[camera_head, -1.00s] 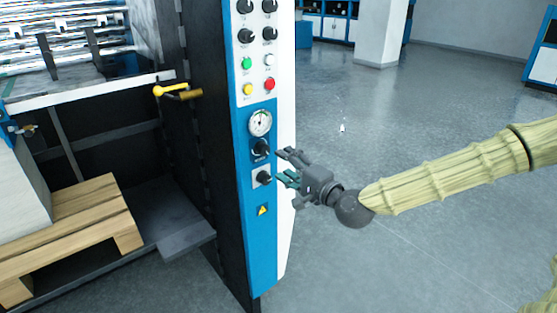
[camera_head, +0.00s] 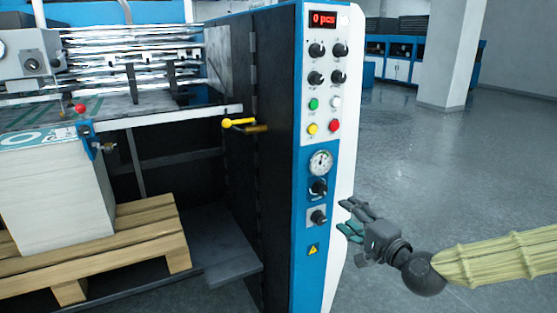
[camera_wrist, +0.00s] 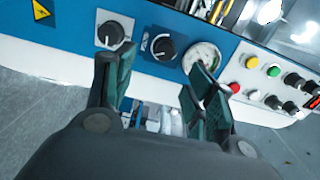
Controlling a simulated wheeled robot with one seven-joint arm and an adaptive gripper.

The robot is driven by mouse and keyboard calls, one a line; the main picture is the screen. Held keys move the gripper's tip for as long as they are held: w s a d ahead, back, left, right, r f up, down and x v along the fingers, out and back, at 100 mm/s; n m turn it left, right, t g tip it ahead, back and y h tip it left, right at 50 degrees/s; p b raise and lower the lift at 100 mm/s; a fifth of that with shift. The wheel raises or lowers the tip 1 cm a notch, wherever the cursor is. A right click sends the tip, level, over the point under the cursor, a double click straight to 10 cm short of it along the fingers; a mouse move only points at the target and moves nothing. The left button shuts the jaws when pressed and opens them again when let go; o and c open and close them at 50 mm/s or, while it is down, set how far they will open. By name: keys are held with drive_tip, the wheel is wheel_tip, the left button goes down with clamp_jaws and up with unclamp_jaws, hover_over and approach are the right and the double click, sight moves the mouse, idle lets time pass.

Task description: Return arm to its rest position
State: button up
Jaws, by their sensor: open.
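My gripper (camera_head: 350,220) is open and empty, to the right of the control panel's lower part in the head view. My sleeved arm reaches in from the right edge. The wrist view shows the two fingers (camera_wrist: 160,95) spread apart, with the blue and white control panel (camera_wrist: 75,20) beyond them. Two black knobs (camera_wrist: 110,33) and (camera_wrist: 163,47) and a round gauge (camera_wrist: 203,58) appear behind the fingertips. No contact with the panel is visible.
The laminating machine's panel (camera_head: 300,200) carries knobs, coloured buttons and a display (camera_head: 323,19) reading 0 pcs. A yellow lever (camera_head: 238,123) sticks out left of it. A paper stack (camera_head: 60,200) stands on a wooden pallet (camera_head: 130,232). Open floor (camera_head: 420,170) lies to the right.

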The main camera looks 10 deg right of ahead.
drive_tip(key=s+a+f+n+g+h+p, duration=0.1)
drive_tip(key=s+a+f+n+g, duration=0.2)
drive_tip(key=f, duration=0.6)
drive_tip(key=s+a+f+n+g+p, duration=0.1)
drive_tip(key=s+f+g, duration=0.3)
drive_tip(key=f, duration=0.5)
drive_tip(key=s+a+f+n+g+h+p, duration=0.1)
drive_tip(key=s+a+f+n+g, duration=0.15)
drive_tip(key=s+f, duration=0.5)
drive_tip(key=s+d+f+n+g+h+p, duration=0.1)
drive_tip(key=s+f+n+g+h, duration=0.1)
drive_tip(key=s+f, duration=0.6)
drive_tip(key=s+d+f+n+g+h+p, duration=0.2)
drive_tip(key=s+f+n+g, duration=0.3)
drive_tip(key=s, duration=1)
wheel_tip(320, 180, down, 3)
drive_tip(key=shift+r, duration=0.15)
